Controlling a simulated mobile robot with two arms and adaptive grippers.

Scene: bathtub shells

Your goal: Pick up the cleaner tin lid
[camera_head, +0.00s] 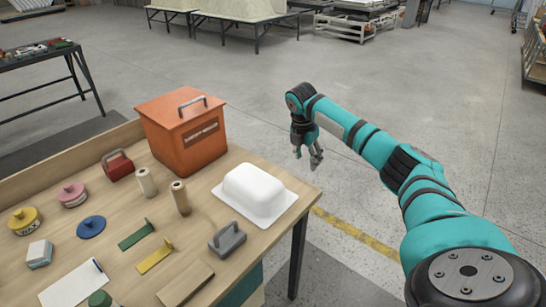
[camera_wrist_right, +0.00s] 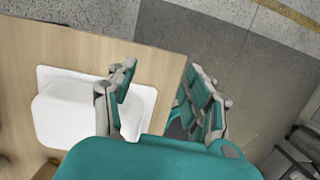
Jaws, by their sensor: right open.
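Three round knobbed lids lie at the left of the wooden table in the head view: a yellow lid (camera_head: 25,221) marked "WAX", a pink lid (camera_head: 72,195) and a blue lid (camera_head: 91,226). I cannot read which one is the cleaner tin lid. My right gripper (camera_head: 309,155) is open and empty, out past the table's right corner, far from the lids. In the right wrist view its open fingers (camera_wrist_right: 160,78) straddle the table edge from above, beside the white tub shell (camera_wrist_right: 70,115). My left gripper is not in view.
The table (camera_head: 140,258) also holds an orange box (camera_head: 182,135) with a handle, the white tub shell (camera_head: 256,191), two rolls (camera_head: 180,198), a grey handled block (camera_head: 227,239), a red handled block (camera_head: 117,166), and green and yellow strips. Open floor lies right of the table.

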